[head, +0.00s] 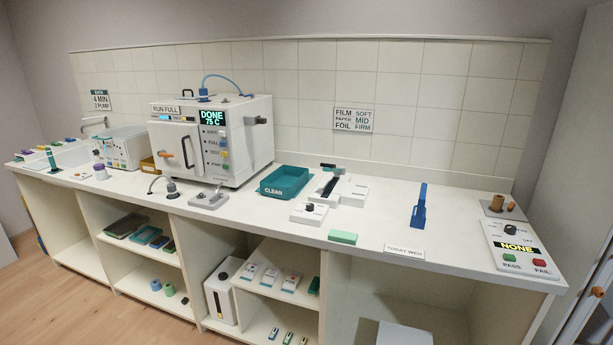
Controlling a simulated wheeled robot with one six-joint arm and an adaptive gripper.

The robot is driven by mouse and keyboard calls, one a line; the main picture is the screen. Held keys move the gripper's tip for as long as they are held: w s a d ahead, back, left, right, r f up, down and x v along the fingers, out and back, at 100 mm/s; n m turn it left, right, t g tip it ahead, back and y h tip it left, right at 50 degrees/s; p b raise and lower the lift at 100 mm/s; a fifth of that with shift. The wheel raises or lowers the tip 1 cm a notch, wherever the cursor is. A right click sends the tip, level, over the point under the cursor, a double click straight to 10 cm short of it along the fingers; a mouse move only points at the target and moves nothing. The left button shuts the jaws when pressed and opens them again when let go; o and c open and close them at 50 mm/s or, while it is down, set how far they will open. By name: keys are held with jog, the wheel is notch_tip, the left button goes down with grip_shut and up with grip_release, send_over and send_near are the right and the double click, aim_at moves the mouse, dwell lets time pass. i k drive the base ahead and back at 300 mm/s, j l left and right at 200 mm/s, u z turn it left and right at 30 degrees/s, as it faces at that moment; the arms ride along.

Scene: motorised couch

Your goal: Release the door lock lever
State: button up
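The white autoclave-like machine (247,150) stands on the counter left of centre. Its display (212,117) reads DONE 75 C. Its closed-looking door (173,143) is on the left of the front face. A dark curved handle (187,151) stands upright on the door, beside a small orange-marked part (163,154). A dark lever-like part (257,120) sticks out of the machine's right side. No label shows which part is the door lock lever. My gripper is not in view.
A teal tray (286,181) marked CLEAN and a sealer-like device (338,187) stand right of the machine. Small fittings (209,200) sit before it. Open shelves (147,250) are below.

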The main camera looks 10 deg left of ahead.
aim_at(162, 153)
jog(key=i+j+u, duration=0.2)
jog(key=i+u, duration=0.3)
jog(key=i, duration=0.15)
jog(key=i+l+u, duration=0.1)
jog(key=i+u, duration=0.4)
jog(key=i, duration=0.2)
jog(key=i+j+u, duration=0.15)
jog(key=i+j, duration=0.3)
jog(key=i, duration=0.2)
